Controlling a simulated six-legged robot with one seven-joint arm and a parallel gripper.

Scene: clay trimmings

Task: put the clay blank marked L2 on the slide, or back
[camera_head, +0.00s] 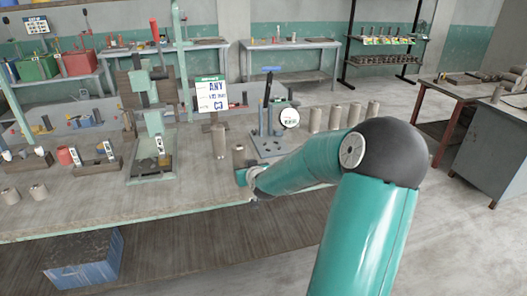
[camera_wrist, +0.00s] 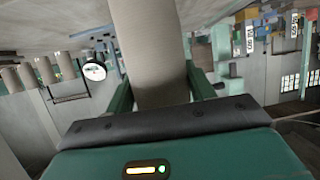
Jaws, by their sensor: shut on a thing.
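My gripper (camera_head: 240,164) is at the bench's near side, partly hidden by my own arm. In the wrist view, its green fingers (camera_wrist: 165,85) are shut on a plain grey-brown clay blank (camera_wrist: 150,50). No L2 mark shows on the visible side. A green fixture with an upright column and a flat base (camera_head: 152,166), perhaps the slide, is further left and carries a small white label.
A card sign reading ANY (camera_head: 213,95) stands behind. Small labelled trays (camera_head: 97,164) are at left. The bench front (camera_head: 130,205) is mostly clear.

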